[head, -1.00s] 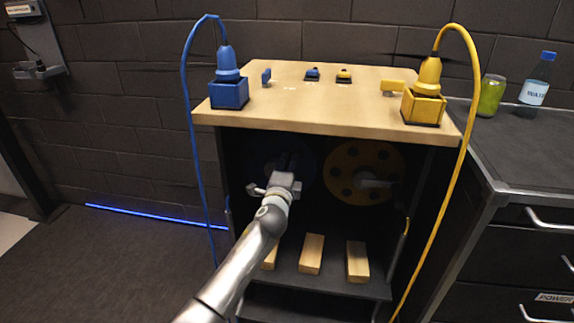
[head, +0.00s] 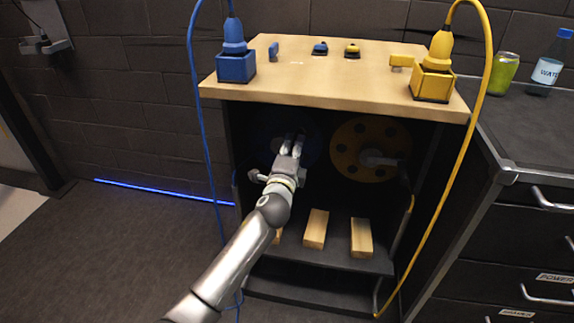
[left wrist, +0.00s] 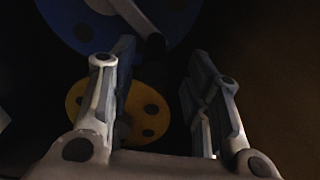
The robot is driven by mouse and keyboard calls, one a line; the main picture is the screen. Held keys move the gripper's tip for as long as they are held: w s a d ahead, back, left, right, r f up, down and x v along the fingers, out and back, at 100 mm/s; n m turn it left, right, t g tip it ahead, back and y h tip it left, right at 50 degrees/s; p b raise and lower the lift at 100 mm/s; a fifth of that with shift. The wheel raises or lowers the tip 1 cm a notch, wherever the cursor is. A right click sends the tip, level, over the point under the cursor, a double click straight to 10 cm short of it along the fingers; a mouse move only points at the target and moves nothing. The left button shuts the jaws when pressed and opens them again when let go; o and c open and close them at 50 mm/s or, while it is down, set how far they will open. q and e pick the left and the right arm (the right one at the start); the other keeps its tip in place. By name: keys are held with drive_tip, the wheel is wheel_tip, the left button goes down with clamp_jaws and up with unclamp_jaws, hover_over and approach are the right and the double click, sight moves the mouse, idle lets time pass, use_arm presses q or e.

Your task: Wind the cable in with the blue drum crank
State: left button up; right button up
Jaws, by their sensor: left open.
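The blue drum (head: 262,135) is a dark disc in the shaded left of the cabinet, partly hidden by my left gripper (head: 292,140) in the head view. The blue drum also fills the top left of the left wrist view (left wrist: 70,25). Its grey crank (left wrist: 128,14) runs down to a rounded end above the space between my fingers. My left gripper is open (left wrist: 158,60), and its fingers point into the cabinet at the drum. I cannot tell whether they touch the crank. The blue cable (head: 198,110) hangs down the cabinet's left side from a blue plug.
A yellow drum (head: 346,150) with its own crank (head: 378,160) is just to the right. Wooden blocks (head: 316,230) sit on the lower shelf. The wooden top (head: 300,80) overhangs the drums. A yellow cable (head: 470,130) hangs at the right, beside a dark counter (head: 525,135).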

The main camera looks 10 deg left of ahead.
use_arm(q)
drive_tip(key=s, duration=0.7)
drive_tip(key=shift+s+a, duration=0.2)
drive_tip(key=shift+a, duration=0.1)
